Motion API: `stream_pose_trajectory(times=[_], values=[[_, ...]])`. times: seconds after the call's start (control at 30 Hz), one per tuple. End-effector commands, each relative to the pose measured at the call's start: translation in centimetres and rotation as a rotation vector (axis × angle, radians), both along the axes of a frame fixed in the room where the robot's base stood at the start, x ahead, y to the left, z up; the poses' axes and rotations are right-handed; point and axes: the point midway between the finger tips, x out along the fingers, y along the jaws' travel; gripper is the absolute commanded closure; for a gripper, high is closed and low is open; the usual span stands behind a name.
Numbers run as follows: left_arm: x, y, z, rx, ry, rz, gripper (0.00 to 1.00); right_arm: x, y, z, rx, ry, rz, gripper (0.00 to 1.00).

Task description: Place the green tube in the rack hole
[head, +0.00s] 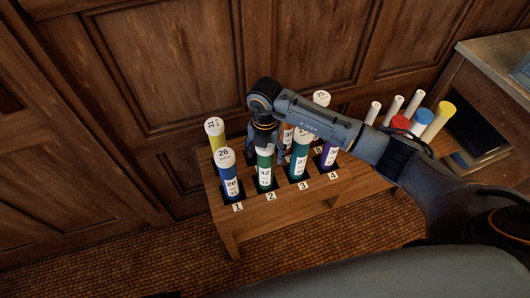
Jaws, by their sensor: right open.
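The green tube (265,170), labelled 32, stands upright in the wooden rack (283,207) behind the number 2 tag. My right gripper (266,145) points down at the top of this tube, with its jaws open and close around or just above the tube's upper end. The gripper hides the tube's cap, so I cannot tell whether the fingers touch it. A teal-green tube (300,157) stands in the rack behind tag 3, partly covered by my arm. My left gripper is not in view.
A blue tube (229,181) stands behind tag 1, a purple tube (330,153) near tag 4. A yellow tube (215,134) and an orange tube (287,135) stand in the back row. Red-, blue- and yellow-capped tubes and white rolls stand right, by a wooden cabinet (490,60).

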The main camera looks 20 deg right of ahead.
Motion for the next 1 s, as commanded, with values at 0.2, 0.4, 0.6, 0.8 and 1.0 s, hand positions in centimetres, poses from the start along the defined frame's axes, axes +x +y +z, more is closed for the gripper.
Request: stream_pose_trajectory(times=[0.2, 0.4, 0.6, 0.8, 1.0], values=[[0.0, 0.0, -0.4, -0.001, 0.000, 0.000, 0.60, 0.2, 0.0, 4.0, 0.001, -0.007, 0.002, 0.29], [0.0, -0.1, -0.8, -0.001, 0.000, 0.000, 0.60, 0.2, 0.0, 8.3, 0.001, -0.007, 0.000, 0.29], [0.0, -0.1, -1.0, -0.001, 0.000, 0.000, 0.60, 0.1, 0.0, 10.9, 0.001, -0.003, 0.000, 0.29], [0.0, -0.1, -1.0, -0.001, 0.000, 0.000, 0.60, 0.0, 0.0, 11.7, 0.000, -0.002, 0.000, 0.29], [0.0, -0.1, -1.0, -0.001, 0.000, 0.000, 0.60, 0.0, 0.0, 11.7, 0.000, -0.001, 0.000, 0.29]])
